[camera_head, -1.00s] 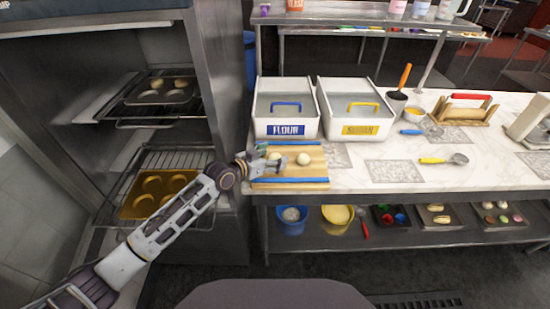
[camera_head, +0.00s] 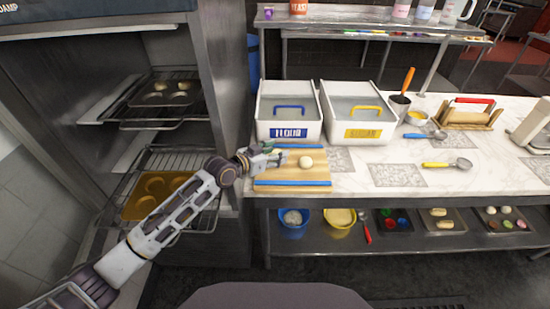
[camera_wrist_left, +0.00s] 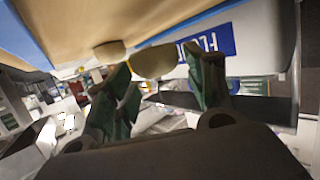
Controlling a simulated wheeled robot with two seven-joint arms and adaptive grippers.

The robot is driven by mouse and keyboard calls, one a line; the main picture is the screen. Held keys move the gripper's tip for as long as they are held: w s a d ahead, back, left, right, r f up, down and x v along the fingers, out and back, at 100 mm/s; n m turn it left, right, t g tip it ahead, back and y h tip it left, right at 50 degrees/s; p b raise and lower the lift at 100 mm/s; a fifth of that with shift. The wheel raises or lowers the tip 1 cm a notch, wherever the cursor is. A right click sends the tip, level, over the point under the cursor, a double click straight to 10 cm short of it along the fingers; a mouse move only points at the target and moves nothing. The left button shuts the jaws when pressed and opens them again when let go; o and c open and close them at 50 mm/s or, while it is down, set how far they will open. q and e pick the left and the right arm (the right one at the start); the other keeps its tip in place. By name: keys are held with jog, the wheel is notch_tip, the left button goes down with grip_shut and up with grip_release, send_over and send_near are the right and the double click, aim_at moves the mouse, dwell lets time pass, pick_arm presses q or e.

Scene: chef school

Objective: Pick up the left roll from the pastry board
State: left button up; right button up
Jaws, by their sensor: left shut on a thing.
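The pastry board (camera_head: 290,174) is a light wooden board with blue strips, lying at the left end of the marble counter. My left gripper (camera_head: 278,157) reaches over its left part. In the left wrist view the left gripper (camera_wrist_left: 160,75) has its two green fingers on either side of a pale roll, the left roll (camera_wrist_left: 152,62), and is shut on it. In the head view that roll is hidden by the fingers. The right roll (camera_head: 305,162) rests on the board just right of the gripper; it also shows in the left wrist view (camera_wrist_left: 109,52). My right gripper is out of view.
A flour bin (camera_head: 289,113) and a sugar bin (camera_head: 357,113) stand behind the board. The open oven (camera_head: 160,130) with racks and trays is on the left. A yellow-handled scoop (camera_head: 447,164) lies to the right on the counter.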

aim_at(275, 151)
pick_arm(q)
jog(key=shift+r, duration=3.55)
